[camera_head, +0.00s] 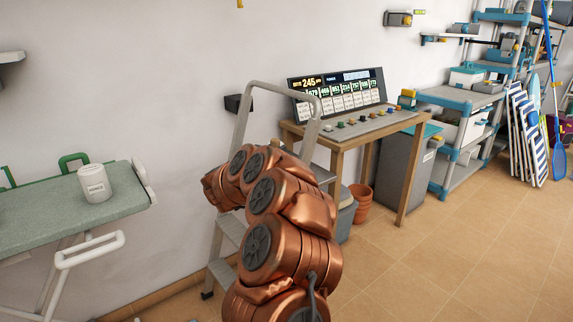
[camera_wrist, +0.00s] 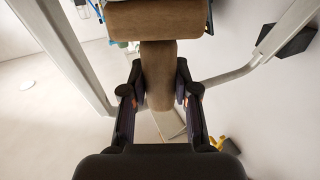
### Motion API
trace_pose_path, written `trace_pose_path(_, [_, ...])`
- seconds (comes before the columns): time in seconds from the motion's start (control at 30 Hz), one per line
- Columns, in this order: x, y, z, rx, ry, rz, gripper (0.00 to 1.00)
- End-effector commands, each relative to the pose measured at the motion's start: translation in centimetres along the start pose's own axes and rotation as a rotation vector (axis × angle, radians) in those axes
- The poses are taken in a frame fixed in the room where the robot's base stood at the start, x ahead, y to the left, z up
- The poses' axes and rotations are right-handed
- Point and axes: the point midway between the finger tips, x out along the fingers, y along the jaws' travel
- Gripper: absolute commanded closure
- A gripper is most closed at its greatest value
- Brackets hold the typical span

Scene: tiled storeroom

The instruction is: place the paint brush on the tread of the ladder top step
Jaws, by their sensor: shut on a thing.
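The paint brush is brown, with a wide head and a narrower handle; in the wrist view the brush (camera_wrist: 158,72) lies between the fingers of my gripper (camera_wrist: 160,98), which is shut on its handle. The wide end points to the top of that picture. The grey step ladder (camera_head: 243,125) stands against the wall in the head view, partly hidden behind my copper arm. Its rails also show on both sides of the brush in the wrist view (camera_wrist: 62,50). The gripper and brush are hidden by my arm in the head view, and most of the top step is covered.
A wooden desk (camera_head: 412,125) with a control panel and screen stands just right of the ladder. A green-topped board (camera_head: 40,205) with a white canister (camera_head: 95,183) is at the left. A black wall box (camera_head: 237,103) is behind the ladder. Tiled floor is clear at the lower right.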

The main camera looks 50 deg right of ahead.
Motion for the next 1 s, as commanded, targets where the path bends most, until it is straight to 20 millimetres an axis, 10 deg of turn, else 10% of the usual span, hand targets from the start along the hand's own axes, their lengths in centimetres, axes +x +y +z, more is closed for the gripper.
trace_pose_path(1.0, [14.1, 0.4, 1.3, -0.001, 0.001, 0.001, 1.00])
